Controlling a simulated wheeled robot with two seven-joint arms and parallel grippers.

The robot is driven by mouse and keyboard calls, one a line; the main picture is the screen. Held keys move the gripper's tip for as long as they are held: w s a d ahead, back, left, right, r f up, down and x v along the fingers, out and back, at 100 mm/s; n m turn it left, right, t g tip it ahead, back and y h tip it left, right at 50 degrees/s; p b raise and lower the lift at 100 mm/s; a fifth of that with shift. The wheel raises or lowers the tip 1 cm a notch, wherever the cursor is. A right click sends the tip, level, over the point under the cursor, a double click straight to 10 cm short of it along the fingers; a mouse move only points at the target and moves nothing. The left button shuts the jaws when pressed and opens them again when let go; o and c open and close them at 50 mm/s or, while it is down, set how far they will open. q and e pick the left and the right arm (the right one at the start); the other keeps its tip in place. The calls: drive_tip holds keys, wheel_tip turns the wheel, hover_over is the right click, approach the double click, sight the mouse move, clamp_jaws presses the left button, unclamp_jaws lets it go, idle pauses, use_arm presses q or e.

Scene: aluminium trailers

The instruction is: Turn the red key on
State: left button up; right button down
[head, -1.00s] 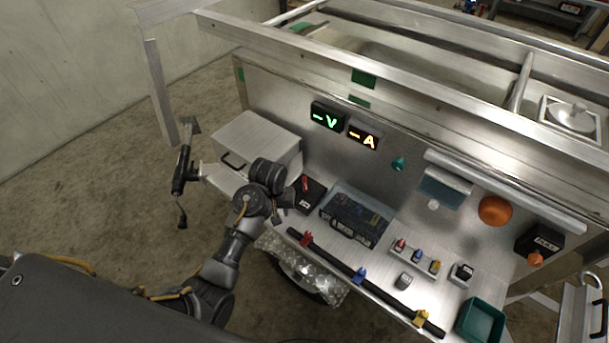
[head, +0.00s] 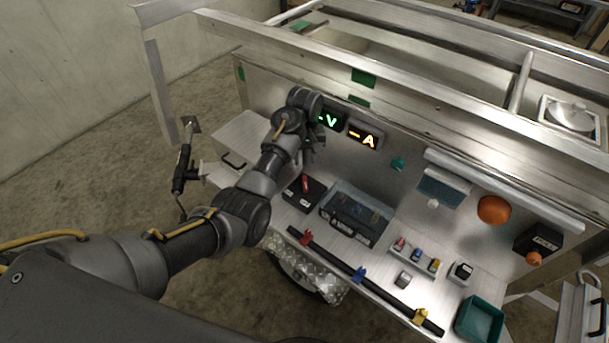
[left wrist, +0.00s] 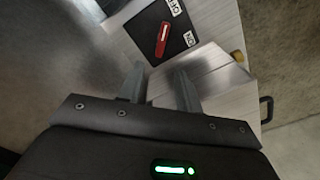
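The red key (head: 305,184) sits on a black switch box (head: 297,200) at the left end of the metal worktop. In the left wrist view the key (left wrist: 162,39) lies across the black face, with white OFF and ON labels; its upper end points towards OFF. My left gripper (head: 312,147) is above and behind the box, near the lit displays. In the left wrist view its two fingers (left wrist: 160,90) are apart with nothing between them, and the key is beyond the tips, not touched. My right gripper is not in view.
Green V and yellow A displays (head: 361,137) are on the upright panel beside my left gripper. A clear-lidded case (head: 345,222) stands right of the switch box. A black bar (head: 325,250) with coloured clamps runs along the front edge. A green bin (head: 480,320) is at right.

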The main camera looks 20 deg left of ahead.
sight(304, 178)
use_arm(q)
wheel_tip(304, 178, down, 9)
idle(0.3)
drive_tip(key=shift+c, duration=0.2)
clamp_jaws()
